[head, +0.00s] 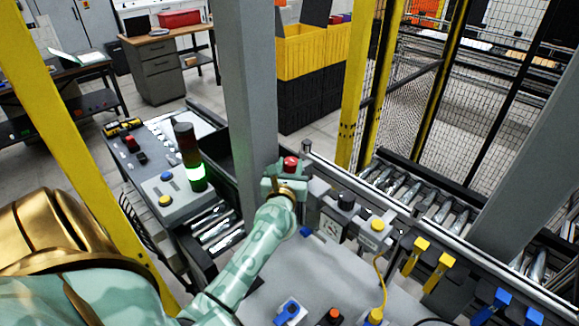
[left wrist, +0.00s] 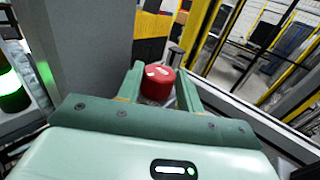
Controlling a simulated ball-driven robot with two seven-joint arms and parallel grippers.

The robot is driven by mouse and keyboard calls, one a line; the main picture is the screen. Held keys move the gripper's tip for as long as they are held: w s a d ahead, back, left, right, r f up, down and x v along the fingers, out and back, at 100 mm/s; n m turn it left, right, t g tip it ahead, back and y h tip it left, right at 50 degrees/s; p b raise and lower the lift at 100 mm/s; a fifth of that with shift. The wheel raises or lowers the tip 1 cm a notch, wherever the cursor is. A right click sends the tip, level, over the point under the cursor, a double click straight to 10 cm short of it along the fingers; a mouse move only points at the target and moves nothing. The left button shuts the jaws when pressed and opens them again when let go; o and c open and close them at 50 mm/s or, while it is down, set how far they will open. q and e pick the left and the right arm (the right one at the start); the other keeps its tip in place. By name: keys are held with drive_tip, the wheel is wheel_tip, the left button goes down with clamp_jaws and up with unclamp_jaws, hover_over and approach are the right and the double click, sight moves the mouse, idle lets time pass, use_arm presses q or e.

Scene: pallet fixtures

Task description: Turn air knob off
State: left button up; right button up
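A round red knob (head: 290,164) with a small white mark on top sits on a box on the rail beside the grey post. My left gripper (head: 284,186) is at this knob, its arm reaching up from below. In the left wrist view, the red knob (left wrist: 158,80) stands between the two fingers of my left gripper (left wrist: 159,72). The fingers are spread, one on each side of it, close to its sides. I cannot tell whether they touch it. The knob's lower part is partly hidden. My right gripper is not in view.
A thick grey post (head: 250,90) stands close to the left of the knob. A black knob (head: 346,200) and a yellow button (head: 377,225) sit to its right. A signal tower lit green (head: 194,170) stands on a control box at left.

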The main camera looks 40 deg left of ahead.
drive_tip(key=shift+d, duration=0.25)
use_arm(q)
drive_tip(key=shift+m+h, duration=0.3)
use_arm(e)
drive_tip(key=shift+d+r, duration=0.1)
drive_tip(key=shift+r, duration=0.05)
use_arm(q)
drive_tip(key=shift+a+t+h+p, duration=0.1)
drive_tip(key=shift+t+h+p, duration=0.2)
drive_tip(key=m+h, duration=0.1)
drive_tip(key=m+t+h, duration=0.1)
drive_tip(key=shift+s+a+h, duration=0.15)
drive_tip(key=shift+a+h, duration=0.05)
drive_tip(key=shift+h, duration=0.2)
drive_tip(key=m+h, duration=0.1)
drive_tip(key=h, duration=0.1)
drive_tip(key=m+t+h+b, duration=0.1)
drive_tip(key=shift+a+f+m+h, duration=0.1)
drive_tip(key=shift+a+m+h, duration=0.1)
drive_tip(key=shift+m+h, duration=0.15)
drive_tip(key=shift+m+h+b, duration=0.35)
drive_tip(key=shift+h, duration=0.3)
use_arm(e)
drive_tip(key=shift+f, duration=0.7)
use_arm(q)
drive_tip(key=shift+a, duration=0.1)
